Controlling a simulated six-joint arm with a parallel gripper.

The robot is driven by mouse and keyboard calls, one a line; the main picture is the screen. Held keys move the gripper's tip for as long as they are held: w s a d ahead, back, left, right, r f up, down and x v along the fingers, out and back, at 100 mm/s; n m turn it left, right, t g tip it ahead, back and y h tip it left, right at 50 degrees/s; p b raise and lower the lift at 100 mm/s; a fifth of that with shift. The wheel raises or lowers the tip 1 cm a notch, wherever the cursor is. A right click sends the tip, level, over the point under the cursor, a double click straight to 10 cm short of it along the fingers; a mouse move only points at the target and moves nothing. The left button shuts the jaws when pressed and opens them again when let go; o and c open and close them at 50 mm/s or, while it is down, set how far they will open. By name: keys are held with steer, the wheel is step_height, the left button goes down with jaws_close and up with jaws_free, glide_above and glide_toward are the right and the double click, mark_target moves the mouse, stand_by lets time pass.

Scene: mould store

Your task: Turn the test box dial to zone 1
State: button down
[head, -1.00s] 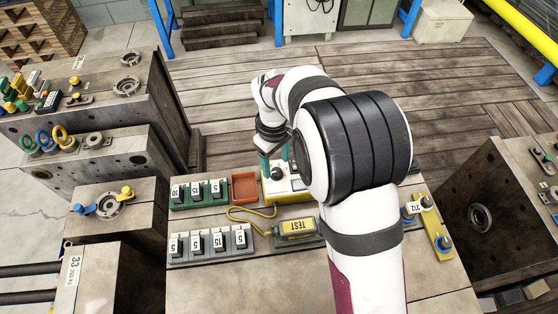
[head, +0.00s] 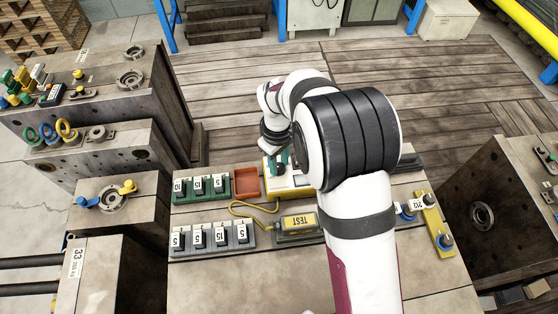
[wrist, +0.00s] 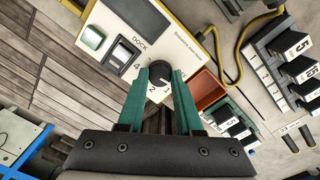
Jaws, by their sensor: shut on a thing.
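The test box (head: 297,181) is cream and yellow and stands on the bench just past the orange tray. Its black dial (wrist: 157,72) shows in the wrist view between the two teal fingertips of my gripper (wrist: 166,71). My gripper is shut on the dial, and it also shows over the box in the head view (head: 278,160). The figures 4, 2 and 1 are visible around the dial. The fingers hide part of the dial face, and I cannot tell which figure it points at.
An orange tray (head: 246,184) stands left of the box. Beside it are a green rack (head: 201,189) and a grey rack (head: 212,238) of numbered black pieces. A yellow TEST unit (head: 299,222) on a yellow cable lies in front of the box. My arm covers the bench's middle right.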

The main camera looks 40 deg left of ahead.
steer(key=m, duration=0.4)
steer(key=shift+m, duration=1.8)
steer(key=c, duration=0.6)
jaws_free()
steer(key=shift+r, duration=0.1)
